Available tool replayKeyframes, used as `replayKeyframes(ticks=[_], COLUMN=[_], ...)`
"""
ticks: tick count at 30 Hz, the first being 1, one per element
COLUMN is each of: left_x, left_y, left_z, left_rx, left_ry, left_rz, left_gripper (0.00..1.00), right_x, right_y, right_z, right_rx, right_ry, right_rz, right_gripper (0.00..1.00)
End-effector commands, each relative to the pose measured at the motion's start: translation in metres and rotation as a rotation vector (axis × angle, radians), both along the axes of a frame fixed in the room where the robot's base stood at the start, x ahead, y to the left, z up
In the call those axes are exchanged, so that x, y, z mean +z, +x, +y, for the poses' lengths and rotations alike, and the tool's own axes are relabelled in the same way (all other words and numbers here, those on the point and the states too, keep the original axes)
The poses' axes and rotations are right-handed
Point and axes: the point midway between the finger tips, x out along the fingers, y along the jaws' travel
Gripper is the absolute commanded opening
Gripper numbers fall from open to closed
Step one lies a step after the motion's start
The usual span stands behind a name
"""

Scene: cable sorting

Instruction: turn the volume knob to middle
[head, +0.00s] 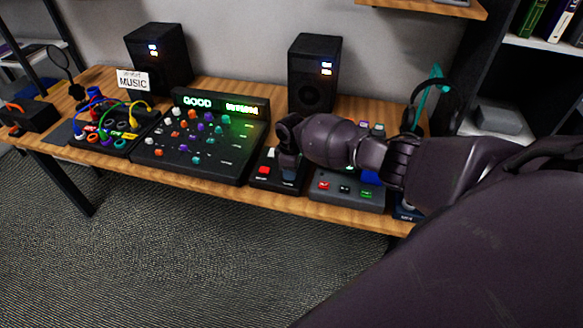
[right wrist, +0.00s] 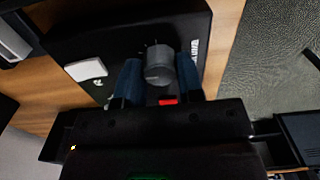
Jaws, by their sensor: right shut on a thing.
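The volume knob (right wrist: 159,64) is a grey round knob on a small black box (right wrist: 105,40). My right gripper (right wrist: 159,80) has its two blue fingers on either side of the knob and is shut on it. In the head view my right gripper (head: 288,178) points down over the same black box (head: 262,184) and hides the knob. A small pointer or scale mark by the knob is too blurred to read, so I cannot tell its setting. My left gripper is not in view.
A red button (head: 264,170) and a white button (right wrist: 85,69) sit on the box near the fingers. A mixing panel (head: 190,160) reading "GOOD" stands left. A grey button panel (head: 335,198) lies right, under my arm. A black speaker (head: 312,72) stands behind.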

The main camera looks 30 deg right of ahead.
Motion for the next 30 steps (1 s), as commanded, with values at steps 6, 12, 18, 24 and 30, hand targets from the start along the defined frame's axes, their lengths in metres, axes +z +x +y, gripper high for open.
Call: replayKeyframes(ticks=[6,12,18,24,30], left_x=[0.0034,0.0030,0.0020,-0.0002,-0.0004], left_y=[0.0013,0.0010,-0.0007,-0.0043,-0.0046], left_z=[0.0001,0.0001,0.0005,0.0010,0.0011], left_rx=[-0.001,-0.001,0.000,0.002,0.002], left_ry=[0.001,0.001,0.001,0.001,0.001], left_rz=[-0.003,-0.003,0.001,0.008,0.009], left_gripper=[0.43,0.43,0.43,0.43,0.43], right_x=[-0.0005,-0.0010,-0.0009,-0.0006,0.0001], right_y=[-0.0006,-0.0006,-0.0006,-0.0003,0.0000], right_z=[0.0003,0.0002,0.0002,0.0002,0.0001], right_rx=[-0.030,-0.033,-0.033,-0.032,-0.032], right_ry=[0.000,0.000,0.000,0.000,0.000], right_rz=[0.001,0.001,0.001,0.001,0.000], right_gripper=[0.11,0.11,0.37,0.60,0.60])
